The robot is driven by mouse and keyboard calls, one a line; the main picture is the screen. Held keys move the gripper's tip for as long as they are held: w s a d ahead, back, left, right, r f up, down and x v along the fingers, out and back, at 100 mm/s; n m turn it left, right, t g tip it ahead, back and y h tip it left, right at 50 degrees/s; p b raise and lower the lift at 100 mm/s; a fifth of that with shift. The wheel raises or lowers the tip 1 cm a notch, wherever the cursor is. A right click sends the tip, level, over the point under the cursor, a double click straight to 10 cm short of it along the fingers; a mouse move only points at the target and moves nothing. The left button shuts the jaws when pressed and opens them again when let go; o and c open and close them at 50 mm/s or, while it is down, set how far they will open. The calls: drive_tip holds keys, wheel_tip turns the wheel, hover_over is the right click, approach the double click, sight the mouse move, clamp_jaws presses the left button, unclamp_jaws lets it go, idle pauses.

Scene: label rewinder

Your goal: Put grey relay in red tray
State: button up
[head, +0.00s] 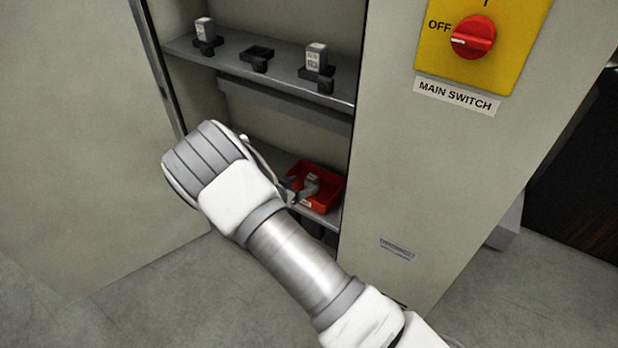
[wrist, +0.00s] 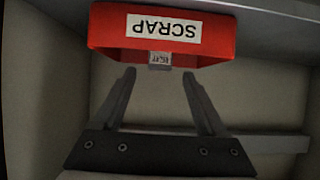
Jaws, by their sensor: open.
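The red tray (head: 327,204) sits on the lower shelf inside the open cabinet. In the wrist view the red tray (wrist: 100,30) appears upside down, with a white SCRAP label on its front wall. A grey relay (wrist: 160,60) with a small label shows past the tray's rim, seemingly standing inside it. My gripper (wrist: 160,73) is open, its fingertips apart on either side of the relay and just short of the tray, with nothing gripped. In the head view my arm hides most of the gripper, and the small grey shapes at the tray are hard to tell apart.
The upper shelf (head: 285,80) carries two grey relays, one at left (head: 205,29) and one at right (head: 316,58), in black sockets. An empty black socket (head: 257,58) stands between them. The cabinet door is at left; a panel with a red main switch (head: 473,37) is at right.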

drive_tip(key=p+v, duration=0.1)
drive_tip(key=v, duration=0.4)
drive_tip(key=shift+r, duration=0.1)
wheel_tip(320, 180, up, 14)
drive_tip(key=w+a+n+y, duration=0.1)
drive_tip(key=w+y, duration=0.2)
drive_tip(key=y, duration=0.3)
drive_tip(key=s+d+r+n+g+y, duration=0.1)
drive_tip(key=s+d+r+y, duration=0.1)
drive_tip(key=s+r, duration=0.35)
drive_tip(key=s+d+r+n+g+y, duration=0.1)
drive_tip(key=s+r+n+y, duration=0.1)
drive_tip(key=r, duration=0.6)
drive_tip(key=s+d+r+n+g+h, duration=0.1)
drive_tip(key=s+d+r, duration=0.1)
drive_tip(key=s+d, duration=0.6)
drive_tip(key=s+d+r+n+g+h, duration=0.1)
drive_tip(key=s+d, duration=0.7)
drive_tip(key=s, duration=1)
wheel_tip(320, 180, up, 2)
drive_tip(key=shift+s+r+n+g+h, duration=0.3)
drive_tip(key=shift+n+h, duration=0.1)
drive_tip(key=shift+h, duration=0.3)
